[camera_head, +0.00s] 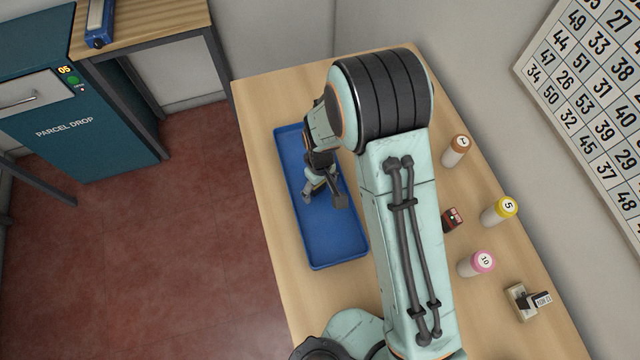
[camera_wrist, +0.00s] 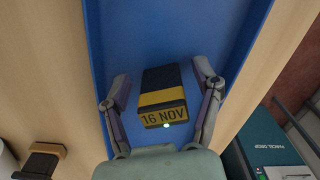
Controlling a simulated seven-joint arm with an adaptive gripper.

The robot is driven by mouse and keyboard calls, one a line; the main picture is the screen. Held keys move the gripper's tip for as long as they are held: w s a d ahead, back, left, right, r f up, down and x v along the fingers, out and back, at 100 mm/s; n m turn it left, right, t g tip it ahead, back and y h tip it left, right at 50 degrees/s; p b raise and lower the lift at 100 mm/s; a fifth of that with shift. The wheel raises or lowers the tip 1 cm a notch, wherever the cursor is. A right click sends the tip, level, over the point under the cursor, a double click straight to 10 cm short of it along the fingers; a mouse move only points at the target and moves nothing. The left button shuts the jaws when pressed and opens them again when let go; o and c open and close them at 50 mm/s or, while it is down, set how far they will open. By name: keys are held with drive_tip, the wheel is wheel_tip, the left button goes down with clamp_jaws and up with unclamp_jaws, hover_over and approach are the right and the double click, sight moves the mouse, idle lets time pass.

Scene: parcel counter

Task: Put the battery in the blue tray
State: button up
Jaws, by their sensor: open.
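The blue tray (camera_head: 340,246) lies lengthwise on the table. It also shows in the wrist view (camera_wrist: 118,25). My gripper (camera_head: 324,196) is over the tray. In the wrist view its two fingers (camera_wrist: 163,100) stand apart, open. Between them is a dark block, apparently the battery (camera_wrist: 160,78), with a yellow band, an amber label reading "16 NOV" and a small green light. It shows against the tray floor, with gaps to both fingers. In the head view my gripper and arm hide it.
A parcel drop cabinet (camera_head: 75,125) is across the floor.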

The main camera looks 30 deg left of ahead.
wheel_tip(320, 180, up, 11)
drive_tip(key=shift+r, duration=0.65)
drive_tip(key=s+d+r+m, duration=0.2)
drive_tip(key=d+r+m, duration=0.55)
drive_tip(key=d, duration=0.75)
drive_tip(key=s+d+r+m, duration=0.4)
drive_tip(key=s+d, duration=0.5)
drive_tip(key=s, duration=0.1)
drive_tip(key=shift+s+m+y, duration=0.35)
drive_tip(key=shift+s+y, duration=0.05)
